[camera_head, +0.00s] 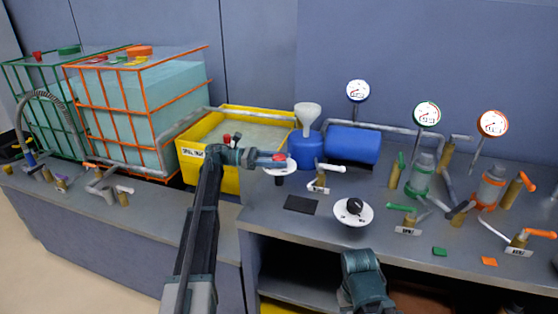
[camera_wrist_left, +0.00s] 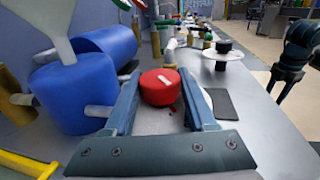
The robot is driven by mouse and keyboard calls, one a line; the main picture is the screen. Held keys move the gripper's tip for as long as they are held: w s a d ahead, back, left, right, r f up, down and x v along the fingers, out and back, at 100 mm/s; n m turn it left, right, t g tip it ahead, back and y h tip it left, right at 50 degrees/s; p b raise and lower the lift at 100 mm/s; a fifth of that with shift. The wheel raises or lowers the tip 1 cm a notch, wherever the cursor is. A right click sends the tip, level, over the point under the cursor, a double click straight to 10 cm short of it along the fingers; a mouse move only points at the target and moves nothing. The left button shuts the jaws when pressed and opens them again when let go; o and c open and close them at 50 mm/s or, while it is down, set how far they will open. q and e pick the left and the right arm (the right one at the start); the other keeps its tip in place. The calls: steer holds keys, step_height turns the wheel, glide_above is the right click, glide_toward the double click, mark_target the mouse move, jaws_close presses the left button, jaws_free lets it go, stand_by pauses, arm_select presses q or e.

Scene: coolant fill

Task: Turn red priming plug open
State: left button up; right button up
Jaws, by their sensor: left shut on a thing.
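The red priming plug (camera_head: 280,157) is a short round red cap with a pale mark on top. It sits above a white round plate beside the blue pump body. In the left wrist view the plug (camera_wrist_left: 160,88) lies between the two blue-grey fingers. My left gripper (camera_head: 268,158) reaches in from the left and is shut on the plug, one finger on each side. The fingers hide part of the plug's sides and base. Part of my right arm shows at the bottom of the head view; its gripper is out of view.
A blue tank with a white funnel (camera_head: 307,115) and a blue cylinder (camera_head: 353,145) stand behind the plug. A yellow bin (camera_head: 220,177) is to the left. A black knob (camera_head: 354,206) on a white dial is to the right. Valves and gauges fill the right bench.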

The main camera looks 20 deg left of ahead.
arm_select(q)
steer(key=shift+w+m+g, duration=0.1)
steer(key=shift+m+g, duration=0.5)
steer(key=shift+g, duration=0.3)
steer(key=shift+d+g, duration=0.1)
steer(key=shift+g, duration=0.2)
steer(key=o, duration=1.4)
steer(key=shift+c, duration=0.2)
